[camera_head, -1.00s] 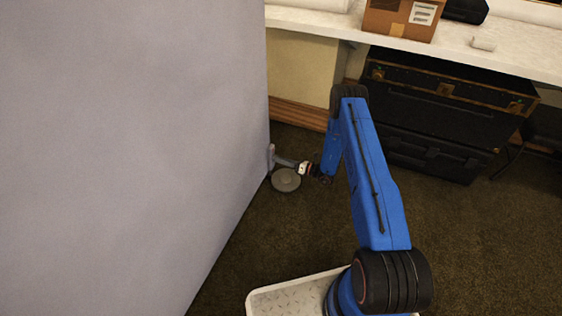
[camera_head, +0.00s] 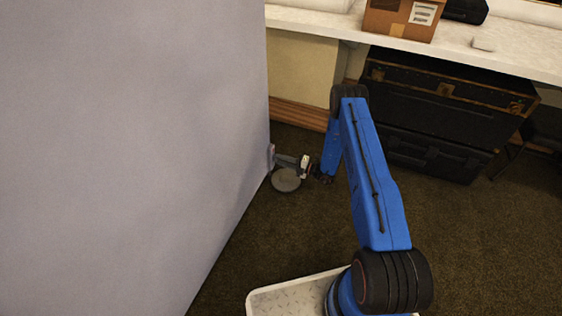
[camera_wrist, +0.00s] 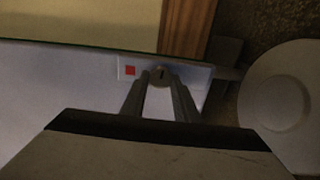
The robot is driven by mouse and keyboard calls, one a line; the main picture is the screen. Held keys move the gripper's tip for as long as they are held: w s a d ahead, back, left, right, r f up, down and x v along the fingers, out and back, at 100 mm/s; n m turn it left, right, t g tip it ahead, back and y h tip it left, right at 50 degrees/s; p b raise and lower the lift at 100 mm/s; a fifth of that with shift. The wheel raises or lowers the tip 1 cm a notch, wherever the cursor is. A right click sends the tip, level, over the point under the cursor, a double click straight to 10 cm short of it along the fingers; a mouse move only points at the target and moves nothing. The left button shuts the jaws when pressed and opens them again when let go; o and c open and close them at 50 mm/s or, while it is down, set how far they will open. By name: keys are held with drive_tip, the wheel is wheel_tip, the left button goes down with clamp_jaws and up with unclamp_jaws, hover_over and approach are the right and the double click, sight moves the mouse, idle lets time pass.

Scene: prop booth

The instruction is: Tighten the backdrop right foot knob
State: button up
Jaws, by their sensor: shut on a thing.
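The large pale grey backdrop (camera_head: 130,150) fills the left of the head view. At its lower right edge my gripper (camera_head: 275,158) reaches in level from the right, low above a round grey foot disc (camera_head: 286,180). In the wrist view a small round dark knob (camera_wrist: 160,75) with a slot mark sits on a pale plate (camera_wrist: 202,76), beside a red square (camera_wrist: 130,71). My gripper (camera_wrist: 161,84) has its two fingers shut on the knob, one on each side. The foot disc also shows in the wrist view (camera_wrist: 290,95), right of the fingers. The knob is hidden in the head view.
A white-topped counter (camera_head: 500,50) runs along the back, with a cardboard box (camera_head: 400,18) on it. Black cases (camera_head: 435,115) stand beneath it at the right. Dark carpet (camera_head: 440,240) is clear to the right of my arm.

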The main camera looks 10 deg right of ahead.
drive_tip(key=shift+d+m, duration=0.15)
drive_tip(key=shift+m, duration=0.95)
drive_tip(key=o, duration=1.1)
drive_tip(key=shift+c, duration=0.2)
drive_tip(key=v, duration=1.7)
drive_tip(key=shift+s+d, duration=0.1)
